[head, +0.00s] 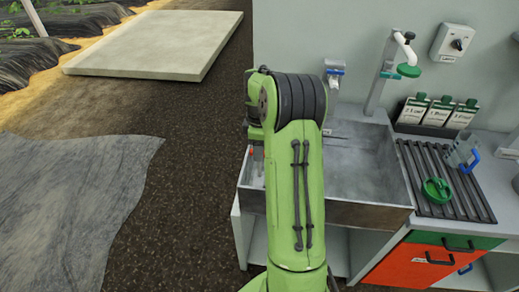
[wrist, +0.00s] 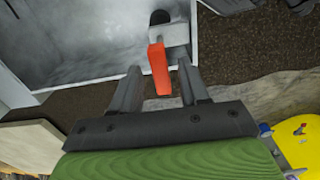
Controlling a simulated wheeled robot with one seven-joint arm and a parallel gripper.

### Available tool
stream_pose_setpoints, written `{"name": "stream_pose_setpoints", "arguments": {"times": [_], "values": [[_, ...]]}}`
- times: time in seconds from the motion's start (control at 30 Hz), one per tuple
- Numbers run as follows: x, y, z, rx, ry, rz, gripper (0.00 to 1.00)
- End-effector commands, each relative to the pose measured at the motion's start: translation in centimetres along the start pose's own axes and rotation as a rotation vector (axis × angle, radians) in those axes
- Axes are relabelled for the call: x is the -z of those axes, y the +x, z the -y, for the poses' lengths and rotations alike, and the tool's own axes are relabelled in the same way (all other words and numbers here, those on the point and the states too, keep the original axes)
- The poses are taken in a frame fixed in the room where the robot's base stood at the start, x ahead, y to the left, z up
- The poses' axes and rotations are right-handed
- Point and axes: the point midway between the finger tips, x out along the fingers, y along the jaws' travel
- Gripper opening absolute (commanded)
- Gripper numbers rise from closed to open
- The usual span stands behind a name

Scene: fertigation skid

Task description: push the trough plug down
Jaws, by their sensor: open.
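The trough (head: 368,178) is a grey open basin under the wall, partly hidden behind my arm. In the wrist view its grey inside (wrist: 85,40) fills the upper left. A red-orange lever (wrist: 158,68) hangs from a pale block with a dark round opening, at the trough's edge. My gripper (wrist: 158,63) is open, with one finger on either side of the lever in the picture. Contact cannot be told. I cannot pick out the trough plug for certain in either view.
To the right are a slatted rack (head: 470,200) with a green round item (head: 437,190), a clear jug (head: 463,152) and several labelled packets. Open ground lies left.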

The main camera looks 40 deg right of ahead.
Motion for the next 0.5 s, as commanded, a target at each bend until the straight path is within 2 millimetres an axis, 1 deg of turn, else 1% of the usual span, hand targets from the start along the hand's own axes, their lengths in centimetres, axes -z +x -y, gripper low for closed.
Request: {"name": "stream_pose_setpoints", "arguments": {"times": [0.17,0.2,0.37,0.4,0.5], "values": [[0.00,-0.02,0.00,0.000,0.000,0.000,0.45],[0.00,-0.03,0.00,0.000,0.000,0.000,0.43],[0.01,-0.04,0.00,0.000,0.000,0.000,0.19],[0.01,-0.04,0.00,0.000,0.000,0.000,0.12],[0.01,-0.05,0.00,0.000,0.000,0.000,0.00]]}}
